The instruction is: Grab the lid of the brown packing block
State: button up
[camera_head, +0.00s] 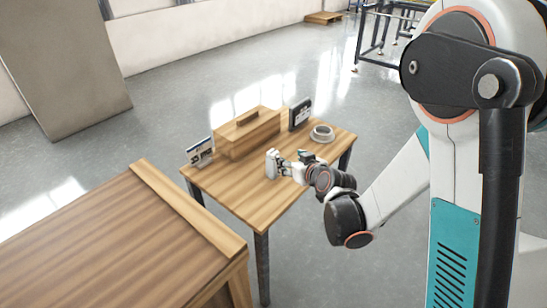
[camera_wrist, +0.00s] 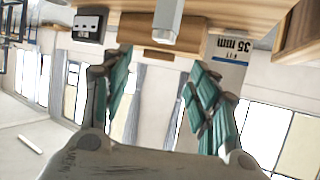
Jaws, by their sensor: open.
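The brown wooden packing block (camera_head: 247,138) stands on the small wooden table, with a lid (camera_head: 237,125) on top. A raised handle bar (camera_head: 247,118) runs along the lid. My gripper (camera_head: 283,161) is in front of the block, apart from it and over the table's near right part. In the wrist view, which looks upside down, the block (camera_wrist: 137,33) is at the top centre, beyond my gripper's green fingers (camera_wrist: 162,68). The fingers are spread wide with nothing between them. A grey piece at the top covers part of the block there.
The small table (camera_head: 252,204) also holds a white card (camera_head: 200,152) left of the block, a black upright device (camera_head: 300,114) and a pale ring-shaped roll (camera_head: 321,133) to its right. A large wooden crate (camera_head: 110,240) stands at the near left. The table's front is clear.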

aim_at(273, 155)
jog(key=shift+t+y, duration=0.3)
jog(key=w+a+f, duration=0.1)
jog(key=w+f, duration=0.1)
jog(key=w+a+f, duration=0.2)
jog(key=w+a+f+b, duration=0.1)
jog(key=w+f, duration=0.1)
jog(key=w, duration=0.1)
jog(key=shift+a, duration=0.15)
jog(key=b+x, duration=0.2)
jog(key=x, duration=0.4)
jog(key=shift+w+b, duration=0.3)
jog(key=shift+b, duration=0.1)
jog(key=shift+c, duration=0.6)
jog(key=c, duration=1.2)
